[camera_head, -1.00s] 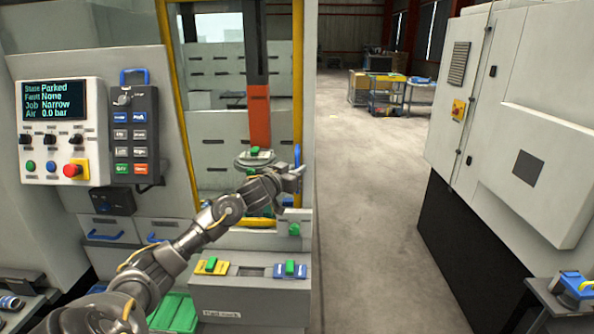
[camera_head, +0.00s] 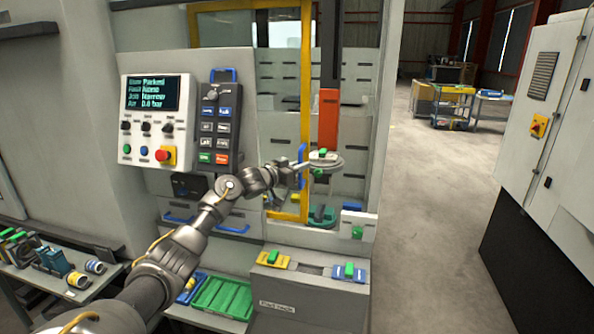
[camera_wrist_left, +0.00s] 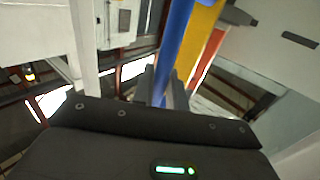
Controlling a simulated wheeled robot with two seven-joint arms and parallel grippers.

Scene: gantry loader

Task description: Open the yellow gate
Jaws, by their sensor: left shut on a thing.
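The yellow gate (camera_head: 306,80) is a yellow-framed panel on the front of the grey machine. It stands partly slid to the left, leaving an opening between its right post and the machine's right wall. Its upright blue handle (camera_head: 301,160) is on the right post. My left gripper (camera_head: 300,168) is shut on the handle; the fingers are small and partly hidden in the head view. In the left wrist view the blue handle (camera_wrist_left: 174,40) runs between the fingers (camera_wrist_left: 166,90), with the yellow post (camera_wrist_left: 198,35) beside it. My right gripper is out of view.
An orange column (camera_head: 328,115) and a round plate with a green part (camera_head: 323,156) show in the opening. A control panel (camera_head: 150,118) and pendant (camera_head: 219,130) are left of the gate. A ledge (camera_head: 300,296) and green tray (camera_head: 222,297) lie below. Floor at right is clear.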

